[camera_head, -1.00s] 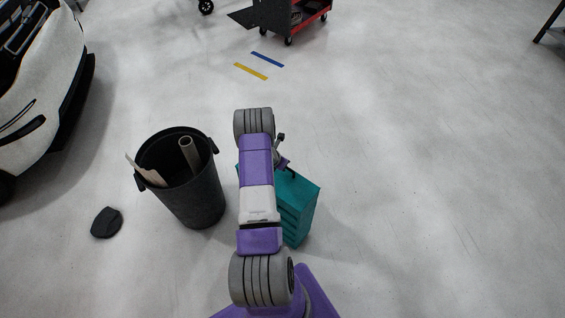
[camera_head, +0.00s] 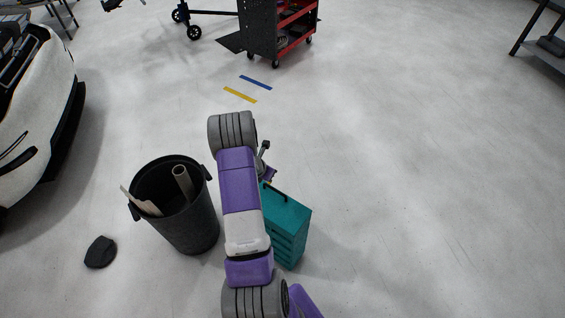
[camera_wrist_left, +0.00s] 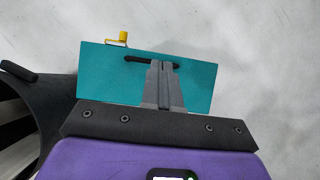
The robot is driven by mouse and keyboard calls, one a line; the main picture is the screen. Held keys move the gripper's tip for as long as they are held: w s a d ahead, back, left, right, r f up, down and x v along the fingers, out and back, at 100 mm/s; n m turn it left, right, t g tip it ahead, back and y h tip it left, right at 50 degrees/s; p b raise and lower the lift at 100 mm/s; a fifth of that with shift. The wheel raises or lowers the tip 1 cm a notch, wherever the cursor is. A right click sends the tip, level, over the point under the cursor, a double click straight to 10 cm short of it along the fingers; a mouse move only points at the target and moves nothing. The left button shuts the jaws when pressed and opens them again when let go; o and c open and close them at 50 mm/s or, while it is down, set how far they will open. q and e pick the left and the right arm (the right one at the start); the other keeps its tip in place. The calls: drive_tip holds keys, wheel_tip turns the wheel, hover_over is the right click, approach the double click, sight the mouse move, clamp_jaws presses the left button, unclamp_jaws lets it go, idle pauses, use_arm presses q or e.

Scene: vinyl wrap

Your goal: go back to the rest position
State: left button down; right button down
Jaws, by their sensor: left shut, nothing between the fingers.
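My left gripper (camera_wrist_left: 162,68) shows in the left wrist view with its grey fingers together and nothing between them. In that view it is in front of the teal box top (camera_wrist_left: 95,70) and its dark handle; whether it touches cannot be told. My right gripper is not in view.
A black bin (camera_head: 185,222) with rolls inside stands left of the arm. A small yellow part (camera_wrist_left: 122,38) shows by the box. A dark lump (camera_head: 100,253) lies on the floor. A white car (camera_head: 30,120) and red tool cart (camera_head: 290,25) stand farther off. The right floor is clear.

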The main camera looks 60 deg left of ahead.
use_arm(q)
drive_tip(key=d+f+m+g+h, duration=0.2)
drive_tip(key=d+f+m, duration=0.2)
drive_tip(key=d+m, duration=0.65)
drive_tip(key=d+f+m+g+h, duration=0.25)
drive_tip(key=d+m, duration=0.25)
drive_tip(key=d, duration=1)
drive_tip(key=s+d+m+h, duration=0.1)
drive_tip(key=s+d+m, duration=0.1)
drive_tip(key=d+m, duration=0.9)
drive_tip(key=s+d+m+g+h, duration=0.1)
drive_tip(key=s+d+m, duration=0.2)
drive_tip(key=d+m, duration=0.8)
drive_tip(key=shift+s+d+r, duration=0.15)
drive_tip(key=shift+d+r, duration=0.1)
drive_tip(key=shift+d, duration=0.65)
drive_tip(key=shift+a, duration=0.2)
